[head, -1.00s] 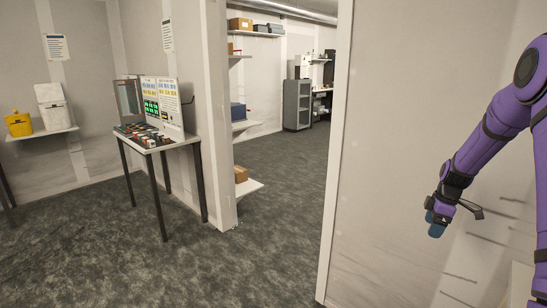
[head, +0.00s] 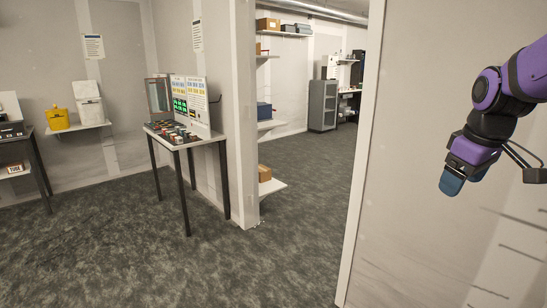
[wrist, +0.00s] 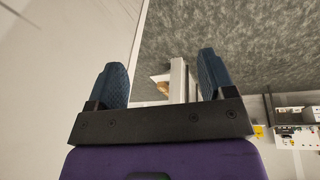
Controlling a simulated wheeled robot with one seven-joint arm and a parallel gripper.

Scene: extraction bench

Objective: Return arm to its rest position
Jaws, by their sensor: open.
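My gripper (head: 453,183) is at the right of the head view, at the end of my purple and black arm, in front of the pale wall. Its blue fingertips point down and to the left. In the wrist view my gripper (wrist: 163,80) shows two blue textured fingers spread well apart, with nothing between them but the distant scene. It is open and empty, and touches nothing that I can see.
A pale wall (head: 425,120) stands close behind my arm. A doorway leads to a room with a grey cabinet (head: 322,105). A table (head: 205,140) with a control panel (head: 190,102) stands left. A yellow bin (head: 57,119) sits on a shelf. The carpet (head: 180,265) is clear.

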